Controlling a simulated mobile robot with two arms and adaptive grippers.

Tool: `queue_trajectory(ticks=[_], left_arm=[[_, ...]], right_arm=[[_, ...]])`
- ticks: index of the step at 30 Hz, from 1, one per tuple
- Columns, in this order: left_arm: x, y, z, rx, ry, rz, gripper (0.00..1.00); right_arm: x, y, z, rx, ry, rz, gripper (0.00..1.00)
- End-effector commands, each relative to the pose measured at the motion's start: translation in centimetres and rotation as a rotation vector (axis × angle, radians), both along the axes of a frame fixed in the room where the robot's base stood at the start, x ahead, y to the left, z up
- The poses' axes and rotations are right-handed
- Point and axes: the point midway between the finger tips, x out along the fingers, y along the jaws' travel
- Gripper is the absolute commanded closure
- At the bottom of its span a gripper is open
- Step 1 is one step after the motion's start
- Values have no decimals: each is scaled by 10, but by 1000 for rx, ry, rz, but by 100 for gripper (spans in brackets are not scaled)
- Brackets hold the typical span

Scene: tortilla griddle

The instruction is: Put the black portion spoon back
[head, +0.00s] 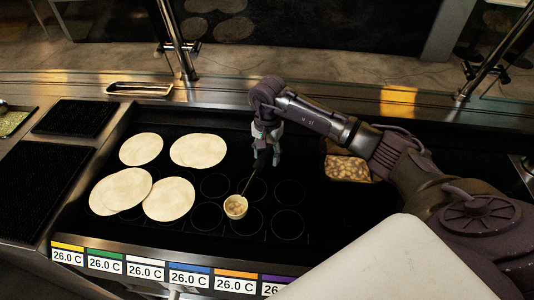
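The portion spoon has a round bowl (235,207) with brownish food in it and a thin handle rising to a black grip. Its bowl is over the dark griddle, near the front middle. My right gripper (267,158) points down and is closed around the black upper end of the handle, so the spoon hangs tilted. I cannot tell whether the bowl touches the griddle. My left gripper is not in view.
Several tortillas (198,150) lie on the left half of the griddle, some overlapping. A container of brown, bean-like food (347,169) stands right of my gripper, partly behind my arm. An empty metal tray (140,89) is at the back left. Temperature labels line the front edge.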

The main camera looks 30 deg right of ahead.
Motion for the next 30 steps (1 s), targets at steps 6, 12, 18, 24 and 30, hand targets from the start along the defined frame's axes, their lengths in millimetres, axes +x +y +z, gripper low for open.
queue_trajectory(ticks=[6, 12, 18, 24, 30], left_arm=[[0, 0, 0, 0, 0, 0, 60], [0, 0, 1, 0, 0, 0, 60], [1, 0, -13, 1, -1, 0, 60], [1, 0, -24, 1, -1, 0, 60], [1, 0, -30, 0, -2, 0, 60]], right_arm=[[0, 0, 0, 0, 0, 0, 45], [1, 0, 8, 0, -4, 0, 45], [2, -2, 43, -2, -7, 1, 45], [3, -2, 87, 0, -6, -1, 45], [2, -3, 115, -1, -2, -1, 45]])
